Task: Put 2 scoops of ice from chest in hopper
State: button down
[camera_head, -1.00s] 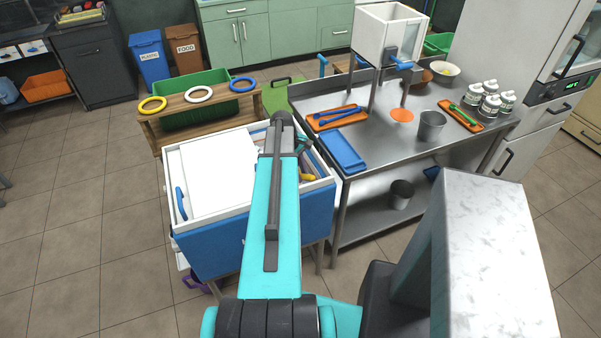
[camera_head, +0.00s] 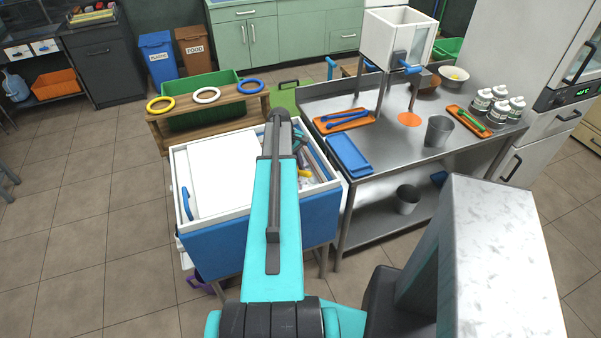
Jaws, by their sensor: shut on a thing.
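The chest (camera_head: 262,246) is a blue box with a white rim, left of the steel table. A white sliding lid (camera_head: 215,175) with a blue handle covers its left part, and its right part is open. My arm reaches over it and hides most of the opening. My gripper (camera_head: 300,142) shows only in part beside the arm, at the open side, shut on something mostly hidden. A yellow piece (camera_head: 304,173) shows there, perhaps the scoop's handle. Ice cannot be made out clearly. The hopper (camera_head: 390,40) is a white open-topped box on a stand at the table's back, with a blue lever.
The steel table (camera_head: 385,155) holds a blue tray (camera_head: 348,154), an orange tray (camera_head: 343,120) with blue tongs, a metal cup (camera_head: 438,131) and several jars. A wooden rack (camera_head: 223,108) with rings stands behind the chest. Floor at left is clear.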

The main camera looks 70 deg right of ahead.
jog(key=s+a+r+t+h+p, duration=0.1)
jog(key=s+r+t+p, duration=0.1)
jog(key=r, duration=0.6)
jog(key=s+a+r+t+h+p, duration=0.1)
jog(key=s+a+r+p, duration=0.1)
jog(key=r, duration=0.6)
jog(key=shift+s+r+t, duration=0.4)
jog(key=shift+s, duration=0.3)
dwell(1.0)
jog(key=shift+a, duration=0.1)
dwell(0.6)
